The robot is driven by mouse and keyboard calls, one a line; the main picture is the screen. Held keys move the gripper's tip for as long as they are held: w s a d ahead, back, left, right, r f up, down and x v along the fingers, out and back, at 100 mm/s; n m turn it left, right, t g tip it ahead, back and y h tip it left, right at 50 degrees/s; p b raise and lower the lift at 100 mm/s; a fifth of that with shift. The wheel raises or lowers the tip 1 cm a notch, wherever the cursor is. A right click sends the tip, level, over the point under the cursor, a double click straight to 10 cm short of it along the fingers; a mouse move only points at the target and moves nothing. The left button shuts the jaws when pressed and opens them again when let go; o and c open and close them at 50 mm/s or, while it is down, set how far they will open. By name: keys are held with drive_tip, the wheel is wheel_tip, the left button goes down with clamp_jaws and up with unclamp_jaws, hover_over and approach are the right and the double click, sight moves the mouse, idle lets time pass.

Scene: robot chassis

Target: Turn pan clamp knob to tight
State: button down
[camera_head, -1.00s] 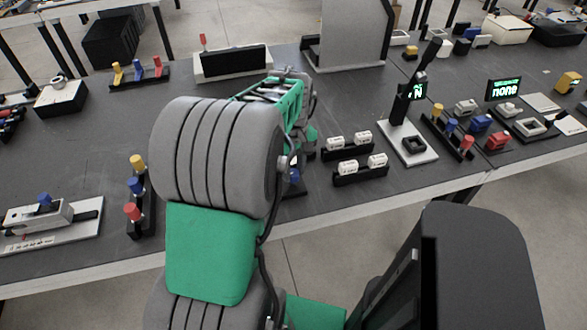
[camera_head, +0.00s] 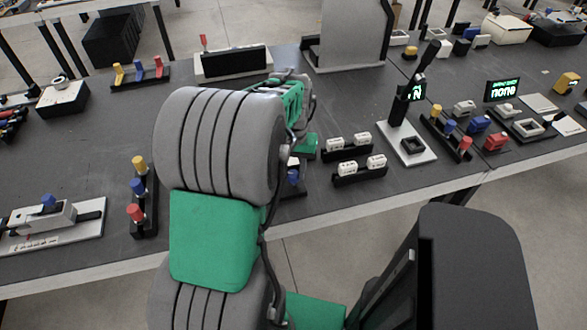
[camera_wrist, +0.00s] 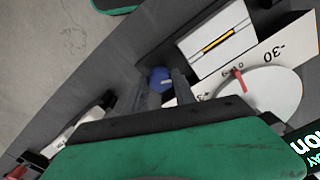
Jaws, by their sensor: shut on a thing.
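In the wrist view a round blue knob (camera_wrist: 160,76) sits between the two dark fingers of my gripper (camera_wrist: 161,87), and the fingers are shut on it. Beside it is a white dial disc (camera_wrist: 268,93) with a red pointer, next to a white scale plate marked -30. A white block with a yellow strip (camera_wrist: 218,40) stands close to the fingers. In the head view a small blue part (camera_head: 293,176) shows just right of my arm; my arm hides most of the device and the fingertips.
Right of my arm are two black racks with white pieces (camera_head: 347,145) and a white-based stand with a black lever (camera_head: 413,147). Left are a rack of coloured knobs (camera_head: 137,190) and a white fixture (camera_head: 52,222). The table's front edge is close.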

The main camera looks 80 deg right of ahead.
sight(294, 174)
drive_tip(key=m+p, duration=0.1)
drive_tip(key=m, duration=0.6)
idle(0.5)
drive_tip(key=c, duration=1)
unclamp_jaws()
wheel_tip(294, 174, up, 8)
drive_tip(key=shift+f, duration=0.1)
